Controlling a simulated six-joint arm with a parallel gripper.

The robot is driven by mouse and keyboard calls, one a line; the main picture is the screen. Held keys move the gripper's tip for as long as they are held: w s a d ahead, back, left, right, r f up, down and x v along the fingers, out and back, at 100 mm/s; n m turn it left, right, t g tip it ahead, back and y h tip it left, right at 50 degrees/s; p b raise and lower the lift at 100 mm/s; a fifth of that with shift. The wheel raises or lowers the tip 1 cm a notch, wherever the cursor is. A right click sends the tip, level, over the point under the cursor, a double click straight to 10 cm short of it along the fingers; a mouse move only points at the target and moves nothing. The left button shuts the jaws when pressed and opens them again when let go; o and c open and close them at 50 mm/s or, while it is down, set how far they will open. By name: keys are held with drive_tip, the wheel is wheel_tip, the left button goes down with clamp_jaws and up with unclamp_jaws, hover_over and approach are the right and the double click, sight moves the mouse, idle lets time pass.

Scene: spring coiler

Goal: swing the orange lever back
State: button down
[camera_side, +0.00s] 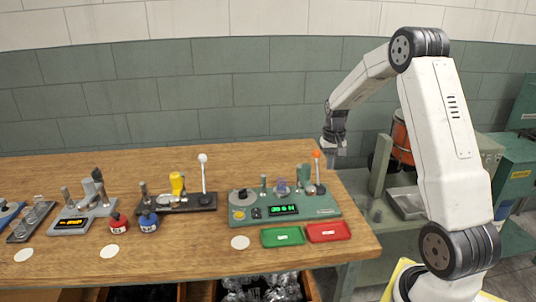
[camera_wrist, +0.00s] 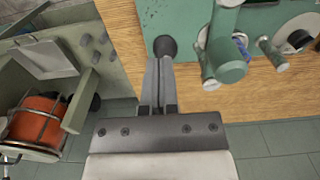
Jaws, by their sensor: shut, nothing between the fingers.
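The orange lever (camera_side: 316,155) stands nearly upright at the right end of the green coiler (camera_side: 240,213) in the side view, with an orange knob on a thin metal rod. My gripper (camera_side: 335,165) is just right of the knob, pointing down, at about knob height. Whether it touches the lever cannot be told. In the wrist view my gripper (camera_wrist: 161,62) is shut and empty, its fingertips appearing close to a dark round boot (camera_wrist: 165,47) at the corner of the green coiler (camera_wrist: 150,12). The orange knob does not show there.
A green tray (camera_side: 283,236) and a red tray (camera_side: 328,232) lie in front of the coiler. A white-knobbed lever (camera_side: 203,170) stands on another device to the left. The bench's right edge is close to my gripper; an orange spool (camera_wrist: 45,123) sits beyond it.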

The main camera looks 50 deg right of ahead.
drive_tip(key=shift+r, duration=2.4)
